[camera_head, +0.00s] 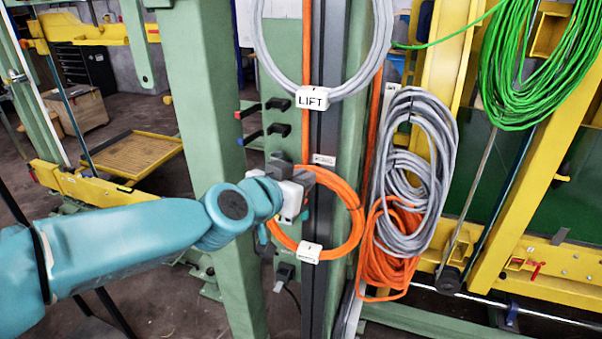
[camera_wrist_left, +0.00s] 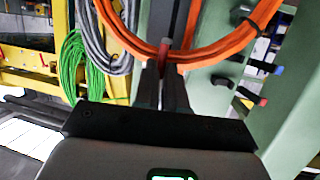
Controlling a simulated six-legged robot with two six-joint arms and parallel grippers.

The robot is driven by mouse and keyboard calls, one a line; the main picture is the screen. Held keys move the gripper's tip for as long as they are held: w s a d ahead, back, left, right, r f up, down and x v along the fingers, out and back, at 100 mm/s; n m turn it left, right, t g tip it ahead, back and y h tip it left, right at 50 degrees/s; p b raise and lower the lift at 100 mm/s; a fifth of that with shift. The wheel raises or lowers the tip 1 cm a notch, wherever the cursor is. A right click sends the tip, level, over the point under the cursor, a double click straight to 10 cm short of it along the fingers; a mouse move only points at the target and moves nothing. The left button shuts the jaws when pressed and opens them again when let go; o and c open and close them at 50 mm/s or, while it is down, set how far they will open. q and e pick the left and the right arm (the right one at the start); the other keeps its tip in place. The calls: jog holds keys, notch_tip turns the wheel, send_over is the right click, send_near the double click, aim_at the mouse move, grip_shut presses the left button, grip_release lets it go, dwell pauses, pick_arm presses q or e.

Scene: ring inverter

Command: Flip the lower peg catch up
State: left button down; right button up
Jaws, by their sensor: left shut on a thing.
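The orange cable ring (camera_head: 352,200) hangs against the dark vertical rail, with a white tag (camera_head: 309,252) at its bottom. My left gripper (camera_head: 310,180) is at the upper part of this ring, in front of the green post. In the left wrist view its two dark fingers (camera_wrist_left: 165,75) are shut on a small red piece (camera_wrist_left: 165,49), which looks like the lower peg catch. The orange ring (camera_wrist_left: 205,52) passes right at the fingertips there. The peg itself is mostly hidden by my gripper. My right gripper is not in view.
A grey cable ring (camera_head: 262,60) with a LIFT tag (camera_head: 312,98) hangs above. Black handles (camera_head: 278,104) stick out of the green post on the left. Grey coils (camera_head: 432,150), an orange coil (camera_head: 390,262) and a green coil (camera_head: 490,75) hang to the right.

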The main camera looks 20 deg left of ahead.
pick_arm(q)
jog(key=c, duration=1.2)
grip_release()
jog(key=shift+s+r, duration=0.1)
jog(key=p+v, duration=0.5)
jog(key=v, duration=1.1)
